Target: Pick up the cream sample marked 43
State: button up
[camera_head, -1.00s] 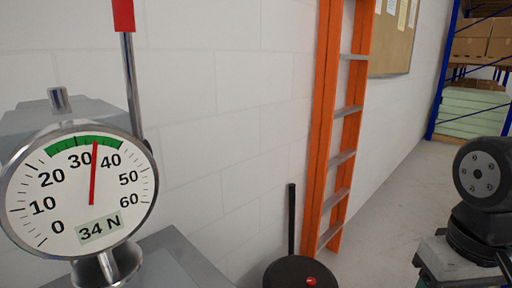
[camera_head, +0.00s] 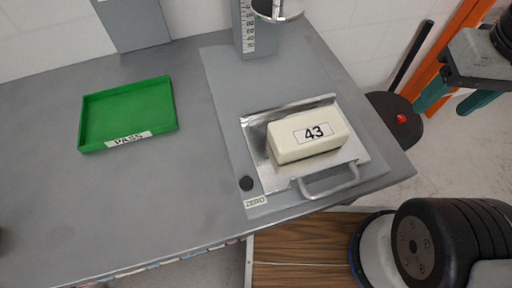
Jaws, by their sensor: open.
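The cream sample (camera_head: 283,147) is a pale block with rounded edges and a white label reading 43 on its top. It lies on a shiny metal plate (camera_head: 257,133) with a raised back edge and a grey front handle (camera_head: 330,186). My gripper (camera_head: 443,110) is at the upper right, its two teal fingers apart and empty. It is beyond the right edge of the table, well away from the sample. The lower side of the sample against the plate is partly hidden.
A green tray (camera_head: 98,112) labelled PASS is empty on the grey table (camera_head: 120,215). A round press disc (camera_head: 279,10) and scaled column (camera_head: 246,38) stand behind the sample. A black knob (camera_head: 246,184) sits by a ZERO label. The table's left side has free room.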

aim_at(293, 139)
jog(key=u, duration=0.65)
jog(key=k, duration=1.25)
jog(key=z, duration=0.1)
jog(key=i, duration=0.65)
jog(key=z, duration=0.4)
